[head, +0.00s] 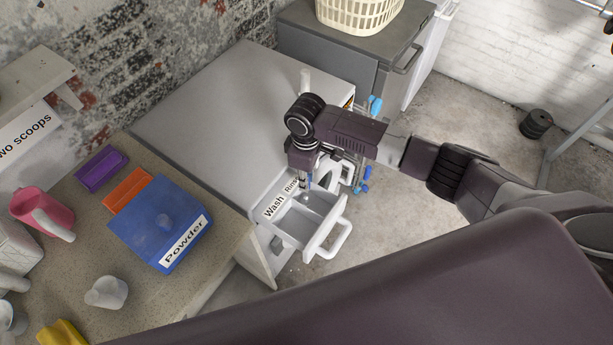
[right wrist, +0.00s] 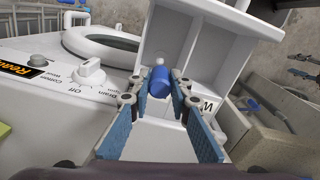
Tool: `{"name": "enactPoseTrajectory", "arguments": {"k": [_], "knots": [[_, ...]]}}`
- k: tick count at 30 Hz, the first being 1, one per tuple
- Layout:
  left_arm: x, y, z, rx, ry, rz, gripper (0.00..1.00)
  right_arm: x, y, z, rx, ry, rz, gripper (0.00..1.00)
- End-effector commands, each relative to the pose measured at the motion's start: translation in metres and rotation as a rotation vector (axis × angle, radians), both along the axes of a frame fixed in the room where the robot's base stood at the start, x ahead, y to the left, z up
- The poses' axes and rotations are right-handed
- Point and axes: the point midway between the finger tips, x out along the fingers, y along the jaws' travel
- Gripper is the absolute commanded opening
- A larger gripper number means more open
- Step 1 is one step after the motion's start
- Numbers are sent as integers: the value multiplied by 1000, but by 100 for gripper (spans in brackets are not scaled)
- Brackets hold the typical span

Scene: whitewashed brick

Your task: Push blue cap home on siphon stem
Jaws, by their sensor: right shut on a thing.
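The blue cap (right wrist: 159,84) sits between the fingertips of my right gripper (right wrist: 160,92), which is shut on it. A small pale rounded tip (right wrist: 159,62), perhaps the siphon stem, shows just beyond the cap. I cannot tell whether the cap touches or encloses it. In the head view, my right gripper (head: 308,187) points down into the open white detergent drawer (head: 322,238), near its "Wash" and "Rinse" labels. The drawer's inner walls (right wrist: 205,42) also show in the wrist view. The stem is largely hidden. My left gripper is not in view.
The washing machine (head: 225,105) has a clear top. The control dial (right wrist: 88,72) is beside my gripper.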

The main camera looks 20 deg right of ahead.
Motion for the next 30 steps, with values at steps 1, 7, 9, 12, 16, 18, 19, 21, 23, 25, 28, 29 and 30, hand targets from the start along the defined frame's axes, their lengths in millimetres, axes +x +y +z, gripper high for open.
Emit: {"name": "enactPoseTrajectory", "arguments": {"k": [1, 7, 9, 12, 16, 18, 19, 21, 23, 25, 28, 29, 30], "knots": [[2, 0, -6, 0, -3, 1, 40, -1, 0, -9, 0, 1, 0, 3], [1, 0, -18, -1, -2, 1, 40, -1, 0, -29, 1, 3, 0, 3], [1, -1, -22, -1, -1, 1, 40, -1, 0, -36, 0, 2, 0, 3], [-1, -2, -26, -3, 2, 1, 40, 0, 0, -44, 0, 1, -1, 3], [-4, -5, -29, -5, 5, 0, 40, 0, 0, -49, 0, 1, 0, 3], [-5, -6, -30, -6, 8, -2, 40, 0, 0, -50, -1, 1, 0, 3], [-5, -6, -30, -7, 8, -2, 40, 0, 0, -50, -1, 1, 0, 3], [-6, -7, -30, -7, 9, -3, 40, 0, 0, -50, 0, 1, 0, 3], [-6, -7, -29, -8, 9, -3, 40, 0, 0, -50, 0, 1, 0, 3], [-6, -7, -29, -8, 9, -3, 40, 0, 0, -50, 0, 1, 0, 3], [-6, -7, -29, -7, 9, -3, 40, 0, 0, -50, 0, 1, 0, 3], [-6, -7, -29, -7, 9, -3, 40, 0, 0, -50, 0, 1, 0, 3], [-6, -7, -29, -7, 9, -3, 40, 0, 0, -50, 0, 1, 0, 3]]}}
